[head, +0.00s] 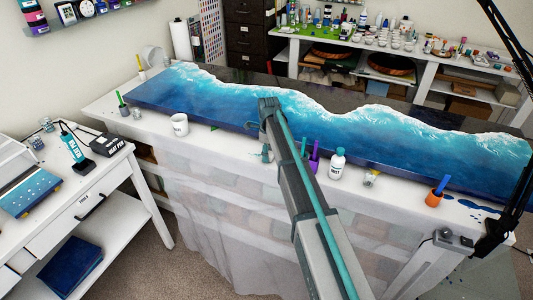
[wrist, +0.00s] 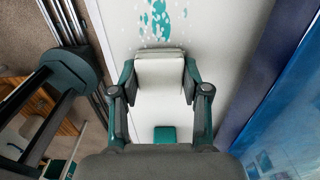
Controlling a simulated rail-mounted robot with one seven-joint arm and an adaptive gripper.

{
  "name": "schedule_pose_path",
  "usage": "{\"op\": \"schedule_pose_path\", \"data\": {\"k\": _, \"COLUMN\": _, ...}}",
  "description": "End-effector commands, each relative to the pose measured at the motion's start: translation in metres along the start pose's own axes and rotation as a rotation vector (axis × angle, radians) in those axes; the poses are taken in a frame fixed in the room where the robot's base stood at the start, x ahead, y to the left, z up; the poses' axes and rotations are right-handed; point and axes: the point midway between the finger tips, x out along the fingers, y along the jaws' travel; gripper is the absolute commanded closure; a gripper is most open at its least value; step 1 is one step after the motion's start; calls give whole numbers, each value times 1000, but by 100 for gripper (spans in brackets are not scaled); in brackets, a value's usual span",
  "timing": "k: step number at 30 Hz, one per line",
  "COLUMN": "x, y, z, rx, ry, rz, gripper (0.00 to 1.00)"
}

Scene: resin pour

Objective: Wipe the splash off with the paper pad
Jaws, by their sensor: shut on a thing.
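The paper pad (wrist: 160,72) is a white block in the wrist view. My gripper (wrist: 160,84) is shut on it, one dark and teal finger at each side. The splash (wrist: 160,20) is a patch of teal blotches and drops on the white tabletop (wrist: 220,45). It lies beyond the pad's far edge, apart from it in the picture. Whether the pad touches the tabletop cannot be told. In the head view my gripper (head: 267,154) is low by the table's front strip, and my arm hides much of that spot.
The blue wave panel (head: 215,100) runs behind the strip. A white mug (head: 180,125) stands left of my gripper; a purple cup (head: 313,161), a white bottle (head: 337,164) and an orange cup (head: 434,197) stand right. Dark blue spots (head: 472,206) lie farther right. A small teal block (wrist: 165,134) shows below the pad.

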Motion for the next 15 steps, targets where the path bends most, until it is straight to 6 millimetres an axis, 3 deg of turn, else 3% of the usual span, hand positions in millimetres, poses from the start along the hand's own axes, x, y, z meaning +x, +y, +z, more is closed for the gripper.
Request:
{"op": "schedule_pose_path", "data": {"k": 2, "x": -21, "y": -1, "z": 0, "rx": 1, "ry": -2, "rz": -3, "gripper": 82}}
{"op": "schedule_pose_path", "data": {"k": 15, "x": -60, "y": -2, "z": -2, "rx": 4, "ry": -1, "rz": -1, "gripper": 82}}
